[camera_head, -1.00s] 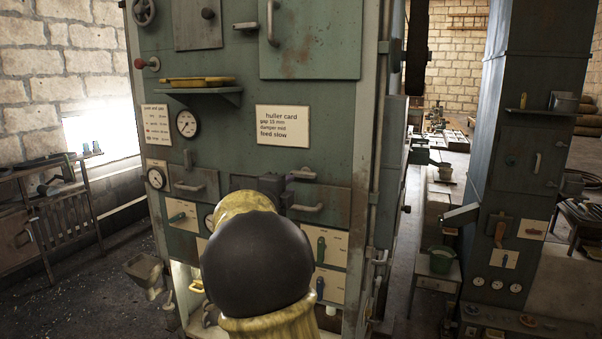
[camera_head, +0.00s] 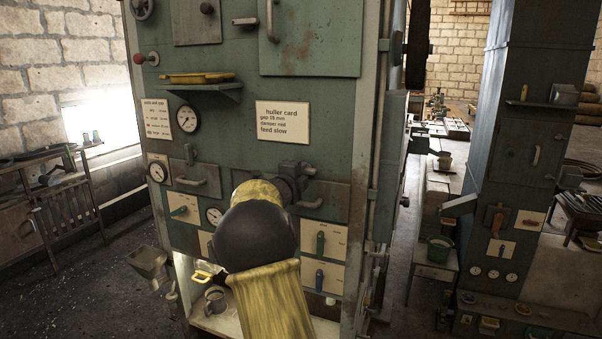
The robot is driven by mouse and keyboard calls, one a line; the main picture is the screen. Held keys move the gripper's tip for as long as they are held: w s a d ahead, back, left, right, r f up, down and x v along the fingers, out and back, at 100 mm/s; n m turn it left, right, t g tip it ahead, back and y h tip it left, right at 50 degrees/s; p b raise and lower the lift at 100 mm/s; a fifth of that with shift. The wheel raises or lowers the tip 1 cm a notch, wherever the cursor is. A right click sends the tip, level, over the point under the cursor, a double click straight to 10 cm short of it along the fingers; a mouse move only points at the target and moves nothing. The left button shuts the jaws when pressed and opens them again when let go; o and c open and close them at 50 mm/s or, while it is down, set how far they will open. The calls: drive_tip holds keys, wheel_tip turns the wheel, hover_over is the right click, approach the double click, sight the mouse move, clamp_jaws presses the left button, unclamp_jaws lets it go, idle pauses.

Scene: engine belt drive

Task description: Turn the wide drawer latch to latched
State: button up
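The wide drawer (camera_head: 340,201) is set in the front of the green machine, right of centre, with a grey bar handle (camera_head: 309,204). Its latch is at the drawer's top edge, largely hidden behind my gripper (camera_head: 298,169), so its present angle is unclear. My gripper is dark, at the end of my yellow and black arm, and is right at the latch. Whether its fingers touch or grip the latch cannot be made out. A narrower drawer (camera_head: 212,180) to the left has its own small upright latch (camera_head: 188,154) and a bar handle (camera_head: 190,181).
A shelf (camera_head: 205,88) with a yellow object sticks out above. Below the drawers are cream panels with green (camera_head: 320,241) and blue (camera_head: 319,277) levers. Gauges (camera_head: 187,118) sit at left. A pipe runs along the machine's right edge. The floor at left is largely open.

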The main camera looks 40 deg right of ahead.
clamp_jaws()
drive_tip(key=shift+n+p, duration=0.3)
drive_tip(key=shift+n, duration=0.2)
drive_tip(key=shift+n+p, duration=4.5)
drive_tip(key=shift+n, duration=4)
drive_tip(key=shift+f, duration=0.1)
drive_tip(key=shift+o, duration=1.8)
unclamp_jaws()
